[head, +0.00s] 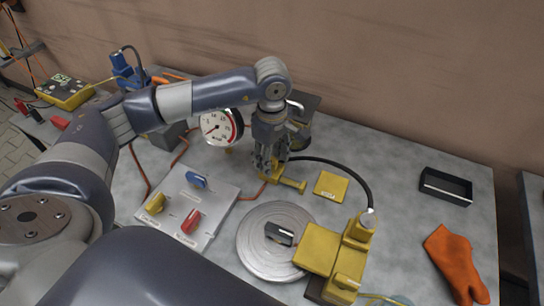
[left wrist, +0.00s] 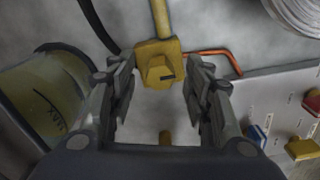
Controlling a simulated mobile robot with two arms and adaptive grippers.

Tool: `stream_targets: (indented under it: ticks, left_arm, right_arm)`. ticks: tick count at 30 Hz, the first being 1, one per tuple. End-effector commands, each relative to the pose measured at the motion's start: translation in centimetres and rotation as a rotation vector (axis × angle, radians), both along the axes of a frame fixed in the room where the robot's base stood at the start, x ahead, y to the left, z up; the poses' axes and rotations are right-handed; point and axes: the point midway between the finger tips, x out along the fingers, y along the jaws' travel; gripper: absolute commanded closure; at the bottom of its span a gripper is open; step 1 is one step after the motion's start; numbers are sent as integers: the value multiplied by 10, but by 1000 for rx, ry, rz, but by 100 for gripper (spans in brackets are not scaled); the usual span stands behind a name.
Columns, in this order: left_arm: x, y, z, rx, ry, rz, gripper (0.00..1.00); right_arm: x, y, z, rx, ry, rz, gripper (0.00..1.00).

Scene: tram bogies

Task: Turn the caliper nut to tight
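The caliper nut (left wrist: 159,73) is a yellow hexagon with a dark mark pointing right, on a small yellow block with a yellow bar running off it. My left gripper (left wrist: 160,95) is open, pointing down, with one finger on each side of the nut and visible gaps to both. In the head view my left gripper (head: 270,168) is over the yellow fitting (head: 291,185) and hides the nut. A larger yellow caliper body (head: 318,248) stands at the edge of the round metal disc (head: 262,217). My right gripper is not in view.
A round dial gauge (head: 221,127) is left of my gripper. A grey panel (head: 217,222) with blue, yellow and red levers lies front left. A black hose (head: 345,170) arches to the right. A yellow-tinted container (left wrist: 55,95) marked MAX stands close beside my left gripper. An orange glove (head: 455,262) lies far right.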

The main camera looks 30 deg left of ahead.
Motion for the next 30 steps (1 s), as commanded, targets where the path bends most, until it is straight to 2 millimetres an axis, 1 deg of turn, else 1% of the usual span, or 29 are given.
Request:
stream_targets:
  ticks: [4,6,8,10,14,21,25,30]
  left_arm:
    - [0,0,-1,-1,1,0,54]
    - [0,0,0,-1,1,0,54]
    - [0,0,3,-1,0,0,54]
    - [1,0,10,-1,-3,0,54]
    - [1,0,34,-1,-5,1,54]
    - [1,0,85,-1,-4,0,54]
    - [0,0,105,0,-2,1,54]
    - [0,0,118,-1,0,0,54]
  right_arm:
    - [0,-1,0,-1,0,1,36]
    - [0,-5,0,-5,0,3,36]
    - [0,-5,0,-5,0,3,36]
    - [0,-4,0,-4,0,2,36]
    - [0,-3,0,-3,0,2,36]
    - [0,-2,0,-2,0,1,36]
    - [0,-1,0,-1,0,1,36]
    - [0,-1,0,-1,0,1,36]
